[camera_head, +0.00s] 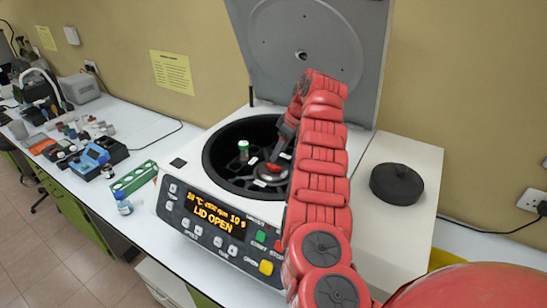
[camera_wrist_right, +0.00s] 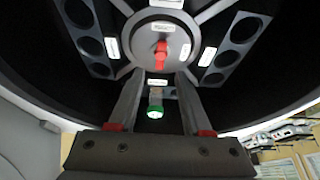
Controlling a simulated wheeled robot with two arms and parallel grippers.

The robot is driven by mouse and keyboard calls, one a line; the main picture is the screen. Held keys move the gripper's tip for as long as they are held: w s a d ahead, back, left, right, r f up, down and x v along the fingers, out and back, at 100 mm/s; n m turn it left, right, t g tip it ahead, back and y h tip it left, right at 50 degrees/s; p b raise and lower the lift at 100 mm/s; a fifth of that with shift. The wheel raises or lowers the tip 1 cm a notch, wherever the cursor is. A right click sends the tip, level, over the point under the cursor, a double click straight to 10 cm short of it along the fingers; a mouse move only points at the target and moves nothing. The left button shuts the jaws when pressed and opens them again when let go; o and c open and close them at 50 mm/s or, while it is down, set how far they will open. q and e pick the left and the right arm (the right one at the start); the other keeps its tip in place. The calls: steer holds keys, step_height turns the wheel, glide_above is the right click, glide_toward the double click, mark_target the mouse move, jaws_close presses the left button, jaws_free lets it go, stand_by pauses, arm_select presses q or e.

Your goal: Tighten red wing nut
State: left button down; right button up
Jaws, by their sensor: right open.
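The red wing nut (camera_wrist_right: 160,52) sits at the centre of the grey rotor hub (camera_wrist_right: 180,30), shown in the right wrist view. The hub is inside the open centrifuge bowl (camera_head: 222,150). My right gripper (camera_wrist_right: 159,77) is open, its two fingers pointing at the hub, one on each side below the wing nut in that view. I cannot tell whether they touch anything. A green-capped tube (camera_wrist_right: 154,110) shows between the fingers, and it also stands in the bowl in the head view (camera_head: 243,148). My right arm hides part of the bowl. My left gripper is out of view.
The centrifuge lid (camera_head: 310,40) stands raised behind the bowl. The front panel (camera_head: 212,215) reads LID OPEN. A black round lid (camera_head: 396,183) lies on the white surface to the right. A green rack (camera_head: 135,177) and a small bottle (camera_head: 123,203) stand to the left.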

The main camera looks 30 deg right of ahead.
mark_target(272, 164)
steer(key=p+x, duration=0.2)
steer(key=x, duration=0.3)
steer(key=shift+w+a+f, duration=0.1)
steer(key=shift+w+f, duration=0.05)
steer(key=shift+f, duration=0.3)
jaws_close()
